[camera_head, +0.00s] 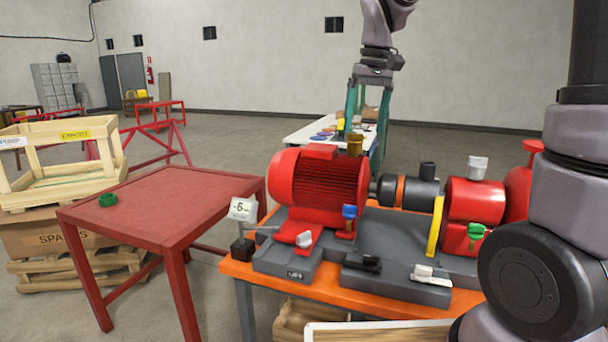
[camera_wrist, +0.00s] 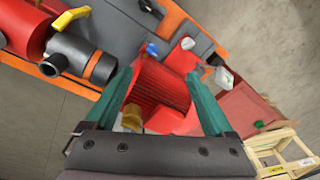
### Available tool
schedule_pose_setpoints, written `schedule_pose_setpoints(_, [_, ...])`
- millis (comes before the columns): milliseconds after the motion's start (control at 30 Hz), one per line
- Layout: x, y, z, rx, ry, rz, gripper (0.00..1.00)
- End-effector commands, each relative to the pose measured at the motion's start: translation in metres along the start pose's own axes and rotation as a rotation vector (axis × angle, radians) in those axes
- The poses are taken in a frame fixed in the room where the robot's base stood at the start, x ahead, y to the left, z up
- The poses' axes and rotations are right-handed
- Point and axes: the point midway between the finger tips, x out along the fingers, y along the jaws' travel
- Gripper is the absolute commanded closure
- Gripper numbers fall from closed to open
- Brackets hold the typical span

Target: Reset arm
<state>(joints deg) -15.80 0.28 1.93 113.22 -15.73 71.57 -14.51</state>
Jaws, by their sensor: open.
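My gripper (camera_head: 366,138) hangs fingers-down at the end of my raised arm, at the top middle of the head view. Its two green fingers are spread wide with nothing between them. In the wrist view the open fingers (camera_wrist: 160,75) frame the red ribbed motor (camera_wrist: 160,92), which lies beyond them. In the head view the motor (camera_head: 318,187) stands on the grey base of the orange-topped skid table (camera_head: 340,292). No contact between the fingers and the motor can be made out.
A white table (camera_head: 310,133) stands behind. Air above the skid is free.

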Motion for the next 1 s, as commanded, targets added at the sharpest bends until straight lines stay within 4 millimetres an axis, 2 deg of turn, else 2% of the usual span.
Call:
schedule_pose_setpoints(33, [-0.015, 0.011, 0.015, 0.044, 0.046, -0.011, 0.12])
schedule_pose_setpoints(200, [-0.046, 0.038, 0.064, 0.189, 0.193, -0.049, 0.12])
schedule_pose_setpoints(333, [-0.060, 0.053, 0.103, 0.300, 0.307, -0.079, 0.12])
schedule_pose_setpoints(500, [-0.067, 0.066, 0.145, 0.423, 0.437, -0.113, 0.12])
schedule_pose_setpoints(700, [-0.065, 0.072, 0.170, 0.499, 0.521, -0.137, 0.12])
schedule_pose_setpoints(967, [-0.064, 0.073, 0.174, 0.512, 0.533, -0.140, 0.12])
schedule_pose_setpoints(1000, [-0.064, 0.073, 0.174, 0.512, 0.533, -0.140, 0.20])
